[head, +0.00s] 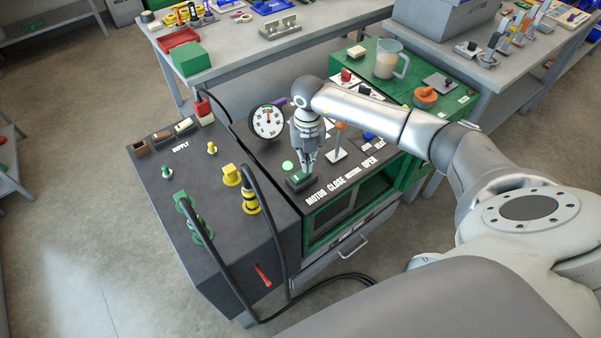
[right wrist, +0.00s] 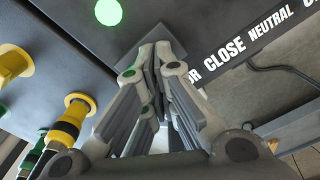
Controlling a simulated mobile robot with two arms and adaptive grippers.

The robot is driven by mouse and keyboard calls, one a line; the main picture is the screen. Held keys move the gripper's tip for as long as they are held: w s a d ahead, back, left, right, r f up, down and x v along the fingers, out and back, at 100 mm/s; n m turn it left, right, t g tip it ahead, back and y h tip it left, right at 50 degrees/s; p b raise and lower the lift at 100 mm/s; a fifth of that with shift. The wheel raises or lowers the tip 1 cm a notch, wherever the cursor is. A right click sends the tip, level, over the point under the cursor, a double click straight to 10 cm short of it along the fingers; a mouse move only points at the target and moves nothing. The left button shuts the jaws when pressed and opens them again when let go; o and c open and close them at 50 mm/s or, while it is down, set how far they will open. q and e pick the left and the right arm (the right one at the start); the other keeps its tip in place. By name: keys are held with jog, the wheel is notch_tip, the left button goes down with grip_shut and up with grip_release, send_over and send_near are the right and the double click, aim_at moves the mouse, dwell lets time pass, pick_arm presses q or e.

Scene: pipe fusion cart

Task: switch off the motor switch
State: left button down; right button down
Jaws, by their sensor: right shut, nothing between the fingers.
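The motor switch (head: 296,184) is a small dark block with a bit of green, at the front edge of the cart's dark panel above the MOTOR label. A round green lamp (head: 287,165) beside it glows; it also shows at the top of the right wrist view (right wrist: 108,12). My right gripper (head: 304,172) points down with shut, empty fingers, its tips at or just above the switch. In the right wrist view the fingers (right wrist: 157,62) cover much of the switch, so I cannot tell contact or the rocker's tilt. My left gripper is out of view.
A lever with an orange knob (head: 340,126) stands just right of my gripper. A round gauge (head: 267,122) stands behind it. Yellow connectors (head: 232,175) and black cables lie to the left. A clear jug (head: 388,60) stands on the green panel behind my arm.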

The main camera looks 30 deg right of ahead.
jog(key=shift+f+b, duration=1.05)
jog(key=shift+f, duration=0.3)
dwell(0.4)
jog(key=shift+s, duration=0.1)
jog(key=shift+r+p, duration=0.75)
jog(key=shift+r, duration=0.15)
jog(key=shift+r+p, duration=1.8)
jog(key=shift+r, duration=0.85)
